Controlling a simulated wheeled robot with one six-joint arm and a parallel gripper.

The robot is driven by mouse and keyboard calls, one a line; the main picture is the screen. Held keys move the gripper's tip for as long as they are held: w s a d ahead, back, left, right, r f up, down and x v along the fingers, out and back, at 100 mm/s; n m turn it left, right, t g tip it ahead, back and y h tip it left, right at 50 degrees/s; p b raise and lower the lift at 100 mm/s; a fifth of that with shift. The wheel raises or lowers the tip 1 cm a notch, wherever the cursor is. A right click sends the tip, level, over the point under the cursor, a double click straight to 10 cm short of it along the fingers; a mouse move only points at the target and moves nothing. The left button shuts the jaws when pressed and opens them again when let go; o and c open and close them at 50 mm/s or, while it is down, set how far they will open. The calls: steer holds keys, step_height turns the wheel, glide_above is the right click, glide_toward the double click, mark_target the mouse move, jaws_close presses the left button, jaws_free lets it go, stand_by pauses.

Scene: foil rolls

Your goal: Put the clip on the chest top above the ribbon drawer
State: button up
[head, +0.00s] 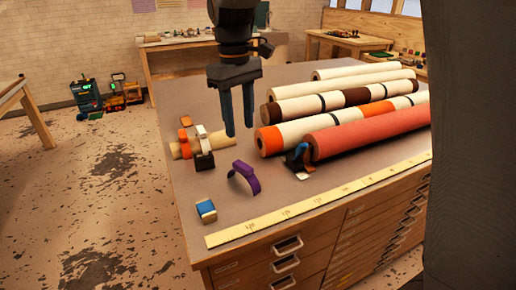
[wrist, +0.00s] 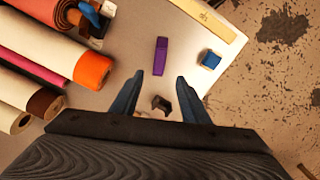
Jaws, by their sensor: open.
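A purple arch-shaped clip (head: 244,178) stands on the chest top (head: 222,215), near its front-left part. It also shows in the wrist view (wrist: 161,55), just beyond and between my fingertips. My gripper (head: 239,130) points down above the chest top, open and empty, apart from the clip. An orange clip (head: 184,143) and a white-and-black clip (head: 204,150) sit at a thin tan roll (head: 222,141). A blue-and-black clip (head: 299,157) sits at the near end of the red roll (head: 365,128). Drawers (head: 285,262) line the front; I cannot read which is for ribbon.
A blue-topped block (head: 206,211) stands near the front-left corner. A yellow ruler strip (head: 300,208) runs along the front edge. Several large rolls (head: 345,95) fill the right and back. The top between the purple clip and ruler is clear.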

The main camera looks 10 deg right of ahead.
steer(key=s+d+f+m+t, duration=0.1)
steer(key=s+d+f+m, duration=0.6)
steer(key=s+d+f, duration=0.7)
steer(key=shift+s+d+f+m+t, duration=0.2)
steer(key=shift+s+d+m+t, duration=0.2)
steer(key=shift+s, duration=0.6)
steer(key=shift+f, duration=0.15)
